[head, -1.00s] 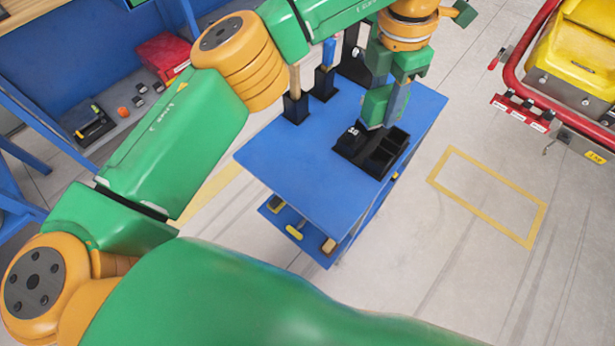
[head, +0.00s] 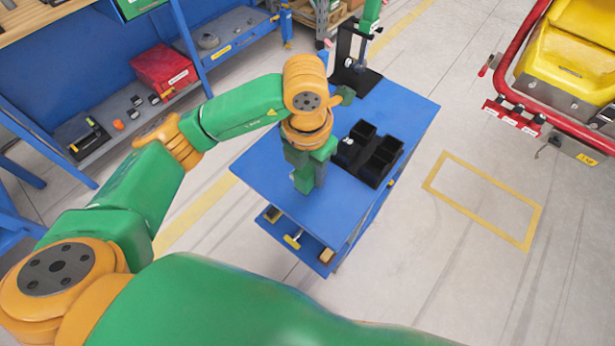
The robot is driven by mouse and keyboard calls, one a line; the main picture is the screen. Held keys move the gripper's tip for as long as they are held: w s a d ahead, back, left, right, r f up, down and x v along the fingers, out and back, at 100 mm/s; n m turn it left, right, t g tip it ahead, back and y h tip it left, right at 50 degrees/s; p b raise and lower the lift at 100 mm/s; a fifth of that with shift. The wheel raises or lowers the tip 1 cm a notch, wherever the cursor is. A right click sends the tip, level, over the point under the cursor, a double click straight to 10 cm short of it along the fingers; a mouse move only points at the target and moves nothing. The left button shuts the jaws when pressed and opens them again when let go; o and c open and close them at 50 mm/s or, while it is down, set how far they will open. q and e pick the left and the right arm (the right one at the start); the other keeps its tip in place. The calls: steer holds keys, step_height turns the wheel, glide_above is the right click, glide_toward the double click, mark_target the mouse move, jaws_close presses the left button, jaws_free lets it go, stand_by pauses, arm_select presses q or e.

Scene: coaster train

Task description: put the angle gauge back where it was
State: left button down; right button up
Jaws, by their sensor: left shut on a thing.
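My left gripper (head: 308,182) points down over the near left part of the blue table top (head: 262,165). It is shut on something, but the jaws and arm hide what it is. I cannot make out the angle gauge anywhere in view. A black bin with open compartments (head: 372,172) stands on the table just to the right of the gripper, apart from it. A small white mark shows at its left side.
A black stand (head: 344,48) rises at the table's back edge. My left arm covers the back left of the table. The table's right strip (head: 412,105) is clear. A yellow cart with a red rail (head: 570,60) is at right; a shelf with a red box (head: 165,70) is at left.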

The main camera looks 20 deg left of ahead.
mark_target(306, 167)
arm_select(q)
steer(key=f, duration=0.1)
steer(key=f+p, duration=0.1)
steer(key=f, duration=0.1)
steer(key=shift+s+a, duration=0.25)
steer(key=shift+f, duration=0.35)
steer(key=shift+w+f, duration=0.1)
steer(key=shift+f, duration=0.05)
steer(key=c, duration=0.9)
jaws_free()
steer(key=shift+f, duration=0.1)
steer(key=o, duration=0.4)
steer(key=shift+d+r, duration=0.1)
steer(key=shift+r, duration=0.15)
steer(key=r, duration=1.2)
steer(key=shift+s, duration=0.4)
